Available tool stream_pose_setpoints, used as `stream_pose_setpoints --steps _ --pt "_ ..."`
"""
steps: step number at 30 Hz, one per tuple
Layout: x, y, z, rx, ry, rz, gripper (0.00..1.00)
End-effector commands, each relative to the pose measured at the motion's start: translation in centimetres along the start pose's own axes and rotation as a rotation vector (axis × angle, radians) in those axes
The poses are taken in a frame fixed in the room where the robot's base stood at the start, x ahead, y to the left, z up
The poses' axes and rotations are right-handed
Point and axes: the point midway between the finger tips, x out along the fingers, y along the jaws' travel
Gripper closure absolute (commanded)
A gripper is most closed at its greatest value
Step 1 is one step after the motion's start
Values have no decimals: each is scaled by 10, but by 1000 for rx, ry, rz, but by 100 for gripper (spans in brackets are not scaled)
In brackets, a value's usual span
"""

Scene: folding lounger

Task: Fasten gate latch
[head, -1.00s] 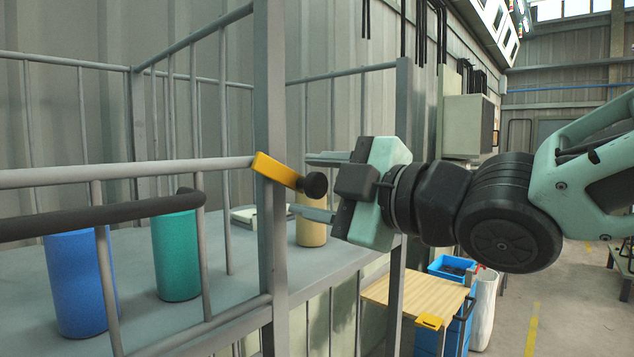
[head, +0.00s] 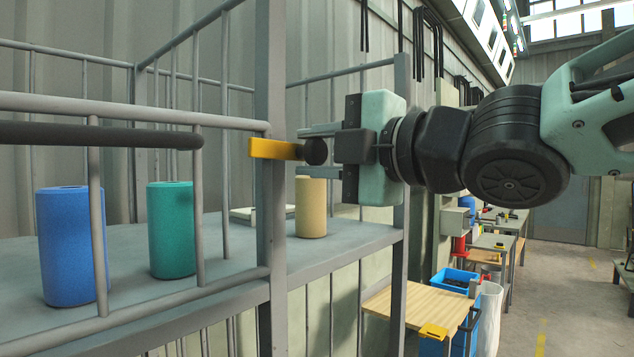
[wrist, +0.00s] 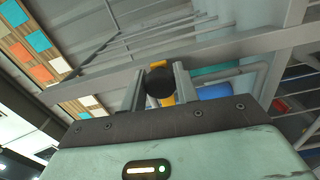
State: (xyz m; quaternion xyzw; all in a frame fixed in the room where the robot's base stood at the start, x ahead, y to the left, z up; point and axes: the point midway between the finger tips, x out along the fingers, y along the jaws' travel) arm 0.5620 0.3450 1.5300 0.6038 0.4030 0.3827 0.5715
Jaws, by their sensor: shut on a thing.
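The yellow latch bar (head: 276,149) lies across the grey upright post (head: 271,220), nearly level in the head view. Its left end reaches just past the post, below the end of the gate's top rail (head: 150,110). I cannot tell whether it engages the gate. A round black knob (head: 315,151) is at its right end. My gripper (head: 308,149) comes from the right and is shut on this knob, one finger above and one below. In the wrist view the knob (wrist: 160,82) sits between the two fingers, with bits of the yellow latch (wrist: 158,64) behind it.
A black handle bar (head: 100,135) runs along the gate at the left. Behind the bars, blue (head: 72,245), green (head: 171,230) and tan (head: 311,208) cylinders stand on a grey platform. A small wooden table (head: 410,305) and blue bin (head: 455,281) stand lower right.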

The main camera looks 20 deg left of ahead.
Motion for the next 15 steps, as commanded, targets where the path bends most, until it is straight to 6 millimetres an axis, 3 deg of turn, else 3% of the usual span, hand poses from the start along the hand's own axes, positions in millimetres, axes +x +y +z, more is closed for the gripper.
stream_pose_setpoints --steps 14,15 --pt "0 0 -1 -72 1 -2 100" --pt "0 0 -1 -72 1 -2 59"
